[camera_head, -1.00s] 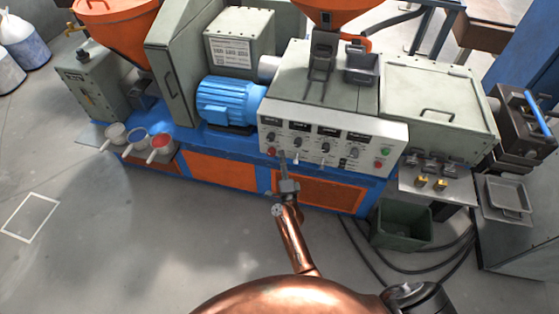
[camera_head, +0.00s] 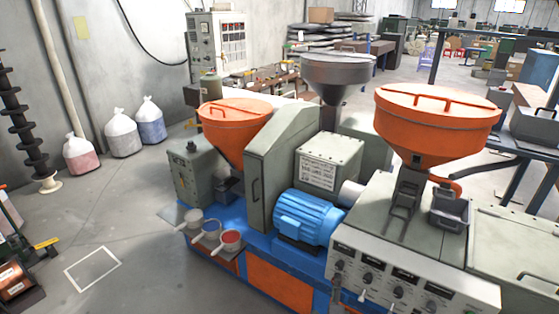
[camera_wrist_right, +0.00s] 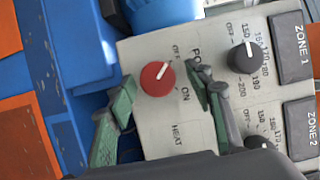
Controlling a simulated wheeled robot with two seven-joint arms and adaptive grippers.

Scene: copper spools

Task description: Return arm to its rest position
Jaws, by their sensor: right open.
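My right gripper (camera_wrist_right: 160,77) is open in the right wrist view. Its two green-padded fingers stand on either side of the red power knob (camera_wrist_right: 157,78), with visible gaps between them and the knob. The knob's white line points toward the "OFF" mark. In the head view, a small grey part of the gripper (camera_head: 336,297) shows at the bottom edge, in front of the control panel (camera_head: 410,285); the rest of the arm is out of frame. My left gripper is not in view.
Black dial knobs (camera_wrist_right: 243,56) sit beside the red knob. The machine carries a blue motor (camera_head: 308,218) and orange hoppers (camera_head: 437,120). Scoops (camera_head: 230,238) stand at its left end. White sacks (camera_head: 122,135) stand by the wall.

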